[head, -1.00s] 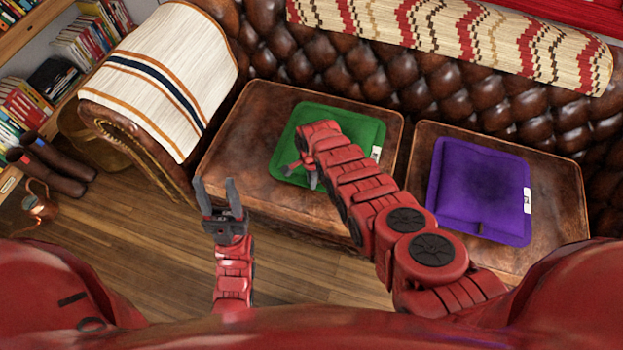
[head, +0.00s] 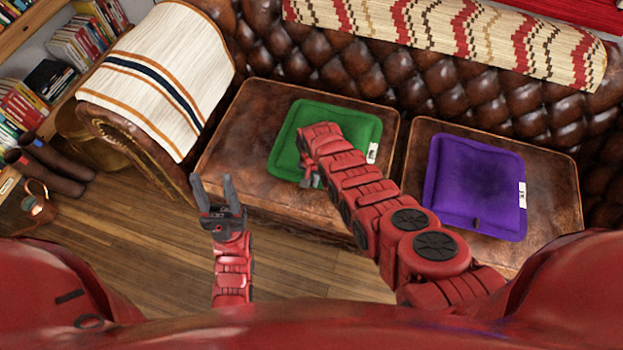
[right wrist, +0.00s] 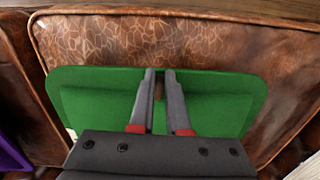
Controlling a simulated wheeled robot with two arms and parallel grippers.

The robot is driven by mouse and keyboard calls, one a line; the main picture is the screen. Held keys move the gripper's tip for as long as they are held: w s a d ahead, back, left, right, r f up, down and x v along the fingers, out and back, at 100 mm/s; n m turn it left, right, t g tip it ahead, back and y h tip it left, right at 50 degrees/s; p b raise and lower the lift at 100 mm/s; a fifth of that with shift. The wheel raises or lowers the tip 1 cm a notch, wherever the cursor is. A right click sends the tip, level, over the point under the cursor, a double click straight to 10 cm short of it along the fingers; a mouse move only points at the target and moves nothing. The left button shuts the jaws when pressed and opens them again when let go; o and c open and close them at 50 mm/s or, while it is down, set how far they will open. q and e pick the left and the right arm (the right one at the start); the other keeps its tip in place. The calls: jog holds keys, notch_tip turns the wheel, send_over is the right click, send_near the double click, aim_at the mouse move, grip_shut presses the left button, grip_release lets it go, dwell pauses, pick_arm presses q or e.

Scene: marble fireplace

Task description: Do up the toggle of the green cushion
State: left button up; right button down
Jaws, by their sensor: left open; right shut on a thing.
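The green cushion (head: 284,150) lies flat on the left seat of the brown leather sofa, with a white tag at its right edge. My right arm reaches over it from the right and hides part of it. In the right wrist view my right gripper (right wrist: 160,76) is over the edge of the green cushion (right wrist: 100,108). Its fingers are shut on a small brown toggle (right wrist: 159,88), mostly hidden between them. My left gripper (head: 215,188) is open and empty, in front of the sofa's left end, apart from the cushion.
A purple cushion (head: 478,186) with a white tag lies on the right seat (head: 552,205). A striped cloth (head: 160,75) covers the left armrest. Wooden floor (head: 130,235) in front is clear.

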aim_at(312, 182)
jog(key=shift+n, duration=0.4)
jog(key=c, duration=1.2)
grip_release()
jog(key=shift+o, duration=0.2)
jog(key=shift+r+p, duration=0.6)
jog(key=shift+r, duration=0.35)
notch_tip(312, 182, up, 16)
jog(key=p, duration=0.1)
jog(key=shift+f, duration=0.2)
